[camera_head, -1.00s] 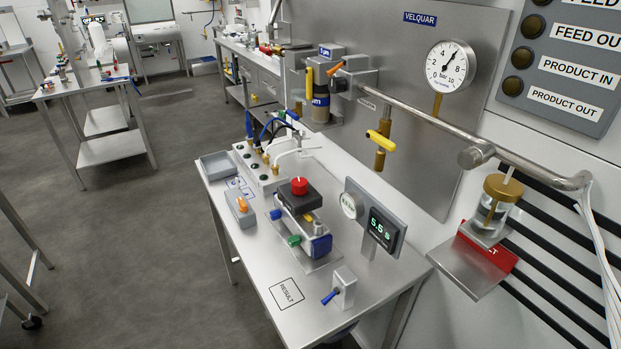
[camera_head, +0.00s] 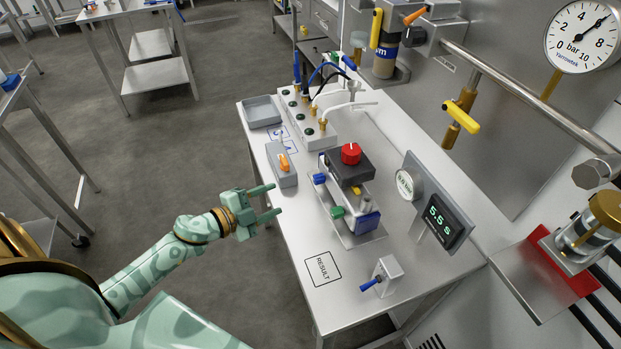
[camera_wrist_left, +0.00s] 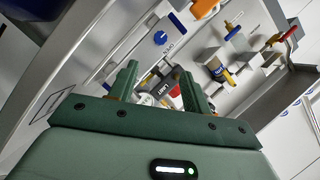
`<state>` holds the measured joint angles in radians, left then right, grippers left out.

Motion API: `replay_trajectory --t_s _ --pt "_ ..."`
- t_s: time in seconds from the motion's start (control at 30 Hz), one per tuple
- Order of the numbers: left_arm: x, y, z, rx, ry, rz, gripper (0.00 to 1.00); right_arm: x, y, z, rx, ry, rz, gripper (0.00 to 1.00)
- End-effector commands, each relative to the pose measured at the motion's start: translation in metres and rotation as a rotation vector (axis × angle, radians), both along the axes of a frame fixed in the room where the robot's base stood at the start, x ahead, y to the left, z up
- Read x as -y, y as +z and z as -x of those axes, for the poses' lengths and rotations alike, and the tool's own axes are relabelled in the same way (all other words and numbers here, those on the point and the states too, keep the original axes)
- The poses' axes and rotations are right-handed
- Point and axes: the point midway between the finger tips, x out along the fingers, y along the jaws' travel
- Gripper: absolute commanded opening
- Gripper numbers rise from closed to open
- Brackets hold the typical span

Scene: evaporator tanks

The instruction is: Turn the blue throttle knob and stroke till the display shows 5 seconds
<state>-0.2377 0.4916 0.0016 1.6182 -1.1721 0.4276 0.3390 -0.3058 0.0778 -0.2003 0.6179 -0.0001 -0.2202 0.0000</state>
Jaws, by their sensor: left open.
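The valve unit has a red knob (camera_head: 351,153) on top and sits on a metal plate on the bench. A small blue knob (camera_head: 319,178) is on its left side, a green knob (camera_head: 337,211) on its front left and a blue end block (camera_head: 368,222) at its front. The display (camera_head: 439,221) reads 5.5 s.
A grey box with an orange switch (camera_head: 284,163) lies near the bench's left edge. A small block with a blue lever (camera_head: 371,285) stands at the front. The RESULT square (camera_head: 323,268) is bare. A round gauge (camera_head: 405,184) stands beside the display.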

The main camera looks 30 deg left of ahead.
Motion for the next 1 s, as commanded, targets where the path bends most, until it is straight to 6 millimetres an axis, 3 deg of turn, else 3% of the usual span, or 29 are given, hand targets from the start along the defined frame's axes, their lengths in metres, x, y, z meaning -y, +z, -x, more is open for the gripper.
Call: replay_trajectory --t_s 0.17,0.5,0.7,1.0 --pt "0.016 -0.009 -0.042 0.004 0.003 0.001 0.49 0.007 -0.006 0.009 -0.015 0.003 0.009 0.34" --pt "0.045 -0.027 -0.110 0.001 0.003 0.000 0.49 0.005 -0.022 -0.006 0.004 0.003 0.006 0.34" --pt "0.052 -0.030 -0.126 0.000 0.004 0.000 0.49 0.000 -0.027 -0.003 0.000 -0.001 -0.001 0.34" --pt "0.052 -0.030 -0.128 0.000 0.003 -0.001 0.49 -0.003 -0.026 0.000 -0.005 -0.003 -0.005 0.34"
